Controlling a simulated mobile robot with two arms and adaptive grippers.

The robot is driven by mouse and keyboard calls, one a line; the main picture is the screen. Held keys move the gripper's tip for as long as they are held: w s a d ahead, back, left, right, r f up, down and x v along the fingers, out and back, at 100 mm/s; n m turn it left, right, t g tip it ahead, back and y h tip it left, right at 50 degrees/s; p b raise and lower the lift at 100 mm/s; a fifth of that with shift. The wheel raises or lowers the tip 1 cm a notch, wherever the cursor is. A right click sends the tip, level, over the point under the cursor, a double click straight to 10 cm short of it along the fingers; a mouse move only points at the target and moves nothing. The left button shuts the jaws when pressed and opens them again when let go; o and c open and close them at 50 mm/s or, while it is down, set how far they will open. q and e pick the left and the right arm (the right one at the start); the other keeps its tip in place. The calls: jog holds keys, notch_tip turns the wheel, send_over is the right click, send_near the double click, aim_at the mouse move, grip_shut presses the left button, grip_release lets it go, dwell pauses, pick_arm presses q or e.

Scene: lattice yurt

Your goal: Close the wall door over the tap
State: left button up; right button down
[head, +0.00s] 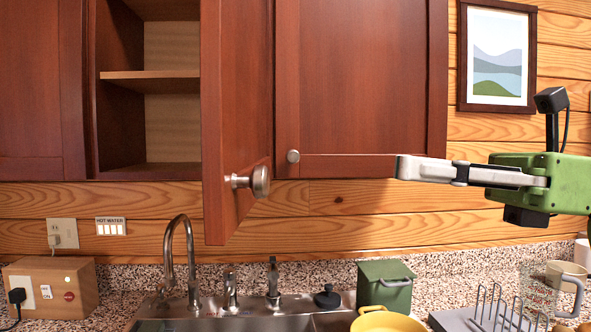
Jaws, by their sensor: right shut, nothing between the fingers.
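The wall door (238,110) above the tap is dark red wood and stands wide open, swung out toward me. Its round metal knob (260,181) is near the lower part of the door. Behind it, the open cabinet (150,78) shows bare shelves. The curved metal tap (183,235) rises from the sink below. My right gripper (402,167) is shut and empty, pointing left in front of the neighbouring closed door, well to the right of the open door and not touching it. My left gripper is not in view.
A closed cabinet door (360,75) with a small knob (293,156) is right of the open one. A framed picture (497,57) hangs at right.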

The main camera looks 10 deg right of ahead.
jog(key=w+a+h+p, duration=0.1)
jog(key=a+p, duration=0.3)
jog(key=a, duration=0.9)
jog(key=shift+w+f+t, duration=0.15)
jog(key=shift+t, duration=0.15)
